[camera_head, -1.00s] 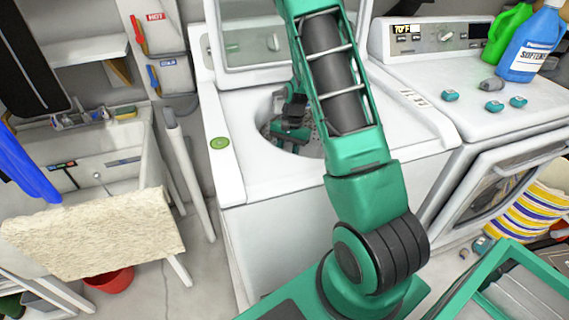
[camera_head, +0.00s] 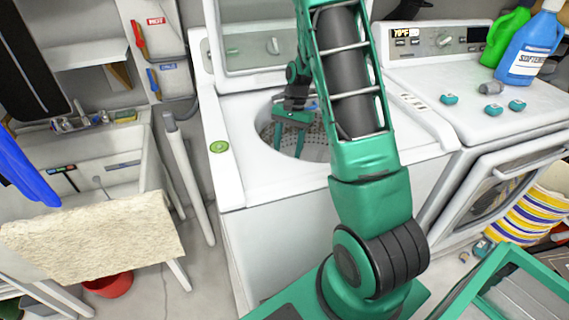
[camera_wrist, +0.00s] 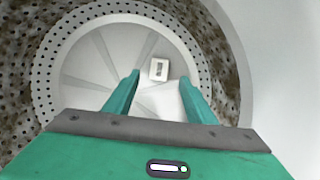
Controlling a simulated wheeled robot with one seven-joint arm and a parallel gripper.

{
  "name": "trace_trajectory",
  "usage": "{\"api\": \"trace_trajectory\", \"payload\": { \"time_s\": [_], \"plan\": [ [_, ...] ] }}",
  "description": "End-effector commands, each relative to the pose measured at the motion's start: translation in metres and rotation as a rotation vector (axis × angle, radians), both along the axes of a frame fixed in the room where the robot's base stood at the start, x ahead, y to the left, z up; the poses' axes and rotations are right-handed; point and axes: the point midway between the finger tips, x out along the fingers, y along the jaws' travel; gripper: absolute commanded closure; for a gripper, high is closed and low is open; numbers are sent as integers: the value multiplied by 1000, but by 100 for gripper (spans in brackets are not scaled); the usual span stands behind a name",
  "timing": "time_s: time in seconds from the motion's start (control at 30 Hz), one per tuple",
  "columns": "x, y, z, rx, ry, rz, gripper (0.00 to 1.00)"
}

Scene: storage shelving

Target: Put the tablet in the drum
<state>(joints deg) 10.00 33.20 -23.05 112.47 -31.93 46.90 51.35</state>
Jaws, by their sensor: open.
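My gripper (camera_head: 288,138) is inside the open drum (camera_head: 322,150) of the top-loading washer, pointing down. In the wrist view my gripper (camera_wrist: 160,92) has its fingers apart with nothing held between them. Beyond the fingertips, a small white rectangular piece with a dark centre (camera_wrist: 158,69) lies on the pale drum floor, apart from the fingers. I cannot tell for sure whether it is the tablet. Several small teal-and-white pieces (camera_head: 494,109) sit on the machine at the right. A green disc (camera_head: 219,146) is on the washer's top left.
The washer's raised lid (camera_head: 262,75) stands behind my arm. The perforated drum wall (camera_wrist: 42,70) surrounds the fingers. A blue softener bottle (camera_head: 528,52) and a green bottle (camera_head: 503,38) stand on the right machine. A sink (camera_head: 95,172) with a cream towel is at left.

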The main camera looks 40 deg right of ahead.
Motion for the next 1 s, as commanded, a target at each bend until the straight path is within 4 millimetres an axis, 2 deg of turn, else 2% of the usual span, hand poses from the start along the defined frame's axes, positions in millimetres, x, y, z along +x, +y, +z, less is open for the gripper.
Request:
{"api": "trace_trajectory", "payload": {
  "time_s": [0.03, 0.2, 0.43, 0.57, 0.67, 0.77, 1.0],
  "plan": [
    [3, -3, 11, -1, -4, 0, 49],
    [7, -11, 38, 0, -3, -1, 49],
    [8, -16, 57, 0, -2, 1, 49],
    [-1, -14, 72, -8, -19, 17, 49],
    [-17, -11, 93, -20, -46, 48, 49],
    [-42, -6, 118, -39, -76, 90, 49],
    [-111, 7, 163, -86, -138, 206, 49]
  ]
}}
